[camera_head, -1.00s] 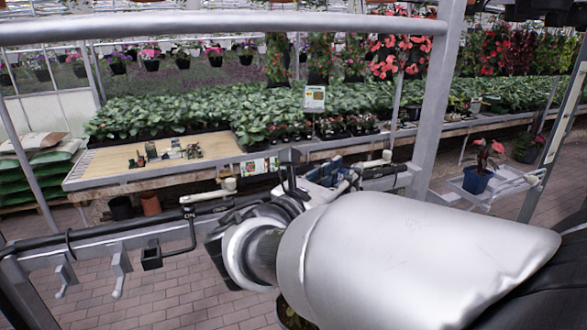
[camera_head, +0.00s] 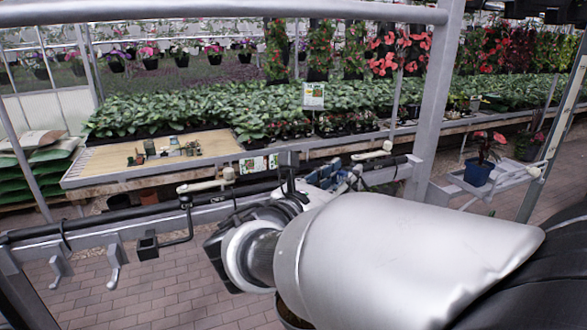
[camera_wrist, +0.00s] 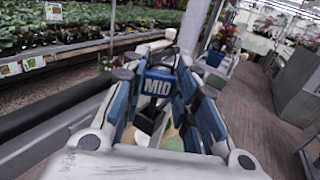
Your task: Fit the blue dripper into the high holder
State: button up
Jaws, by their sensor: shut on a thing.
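A blue piece lettered "MID" (camera_wrist: 158,86) sits between my fingertips in the wrist view; I take it for the blue dripper. My gripper (camera_wrist: 163,92), with blue finger pads, is shut on it. In the head view my gripper (camera_head: 322,176) is largely hidden behind my wrist, close to a grey rail, with bits of blue showing. An empty black square holder (camera_head: 148,245) hangs from a bent rod under the rail, left of my wrist. I cannot tell which holder is the high one.
The grey rail (camera_head: 110,225) crosses in front, with pale valve-like fittings (camera_head: 207,184) and hooks (camera_head: 116,263). A grey upright (camera_head: 436,110) stands at right. A blue pot (camera_head: 478,172) sits on a side shelf. A plant bench (camera_head: 150,155) lies behind.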

jog(key=shift+f+b, duration=0.75)
jog(key=shift+f, duration=0.35)
jog(key=o, duration=0.8)
jog(key=v, duration=1.2)
